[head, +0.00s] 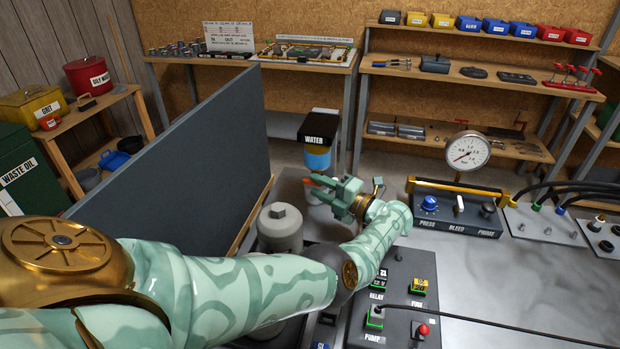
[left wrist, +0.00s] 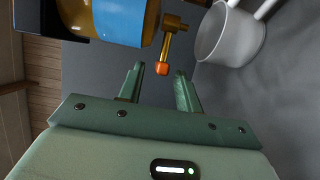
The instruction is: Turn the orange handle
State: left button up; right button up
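The orange handle (left wrist: 162,69) is the orange tip of a brass lever in the left wrist view. The lever comes from a brass valve (left wrist: 174,22) beside the blue and amber WATER vessel (left wrist: 112,20). In the head view the vessel (head: 317,158) stands beyond my left gripper, and a bit of orange (head: 308,181) shows by the fingertips. My left gripper (left wrist: 159,73) is open, with the orange tip between its finger ends; I cannot tell whether either finger touches it. It also shows in the head view (head: 330,187). My right gripper is not in view.
A white cup (left wrist: 228,36) is close to the right finger in the left wrist view. A dark upright panel (head: 180,150) stands left of my left arm. A pressure box (head: 455,213) with a gauge (head: 467,151) and a relay panel (head: 395,285) are on the grey bench.

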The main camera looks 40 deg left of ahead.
aim_at(313, 184)
pick_arm(q)
jog(key=shift+s+a, duration=0.15)
jog(key=shift+a, duration=1.35)
grip_shut()
